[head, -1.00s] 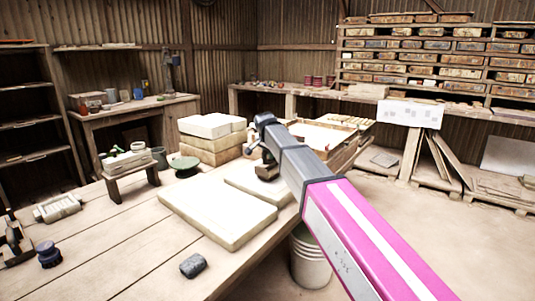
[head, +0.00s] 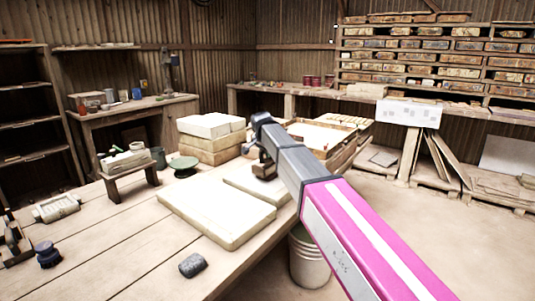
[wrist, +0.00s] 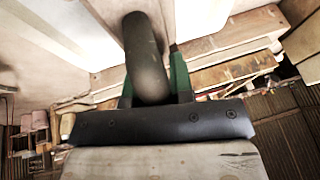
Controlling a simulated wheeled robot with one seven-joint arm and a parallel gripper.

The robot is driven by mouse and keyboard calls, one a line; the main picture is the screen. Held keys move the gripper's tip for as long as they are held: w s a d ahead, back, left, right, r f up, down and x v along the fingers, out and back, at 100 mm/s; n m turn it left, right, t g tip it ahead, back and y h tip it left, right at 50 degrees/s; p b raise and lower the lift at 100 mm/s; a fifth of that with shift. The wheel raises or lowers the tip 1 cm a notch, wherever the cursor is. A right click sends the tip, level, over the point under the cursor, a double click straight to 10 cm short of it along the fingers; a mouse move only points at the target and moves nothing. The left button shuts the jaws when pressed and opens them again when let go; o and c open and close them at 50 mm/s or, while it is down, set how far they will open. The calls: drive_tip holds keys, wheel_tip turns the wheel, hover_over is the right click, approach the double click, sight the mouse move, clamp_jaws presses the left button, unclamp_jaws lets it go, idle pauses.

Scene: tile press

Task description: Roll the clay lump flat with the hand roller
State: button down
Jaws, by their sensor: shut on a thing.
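My gripper (wrist: 152,90) is shut on a dark grey rounded bar (wrist: 147,55), which looks like the handle of the hand roller. Green finger parts show on both sides of it. In the head view my gripper (head: 262,160) hangs over the far pale slab (head: 248,184), with a dark brownish thing (head: 264,172) just under it, mostly hidden by my wrist. I cannot tell whether it touches the slab. A dark grey lump (head: 192,265) lies on the front part of the table; I cannot tell whether it is the clay. No other clay lump shows clearly.
A large pale slab (head: 215,212) lies left of my gripper. A dark blue knob (head: 47,254) is at left. A white bucket (head: 308,260) stands beside the table (head: 110,245).

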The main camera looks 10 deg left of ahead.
drive_tip(key=shift+w+a, duration=0.4)
drive_tip(key=shift+a, duration=0.3)
drive_tip(key=shift+s+d+r, duration=0.1)
drive_tip(key=shift+s+d, duration=0.15)
drive_tip(key=shift+d, duration=0.2)
drive_tip(key=shift+s+d+r, duration=0.1)
drive_tip(key=shift+s+d, duration=0.1)
drive_tip(key=shift+d, duration=0.25)
drive_tip(key=shift+s+d+f, duration=0.2)
drive_tip(key=shift+s+d, duration=0.05)
drive_tip(key=shift+d, duration=0.2)
drive_tip(key=shift+s+d+f, duration=0.15)
drive_tip(key=shift+s+d, duration=0.05)
drive_tip(key=shift+d, duration=0.25)
drive_tip(key=shift+w+a+r, duration=0.1)
drive_tip(key=shift+w+a, duration=0.2)
drive_tip(key=shift+a, duration=0.3)
drive_tip(key=shift+w+a, duration=0.3)
drive_tip(key=shift+a, duration=0.35)
drive_tip(key=shift+w+a+r, duration=0.1)
drive_tip(key=shift+w+a, duration=0.2)
drive_tip(key=shift+a, duration=0.3)
drive_tip(key=shift+s+d+f, duration=0.3)
drive_tip(key=shift+d+f, duration=0.05)
drive_tip(key=shift+d, duration=0.15)
drive_tip(key=shift+s+d+f, duration=0.25)
drive_tip(key=shift+d+f, duration=0.1)
drive_tip(key=shift+d, duration=0.15)
drive_tip(key=shift+w+r, duration=0.1)
drive_tip(key=shift+r, duration=3.5)
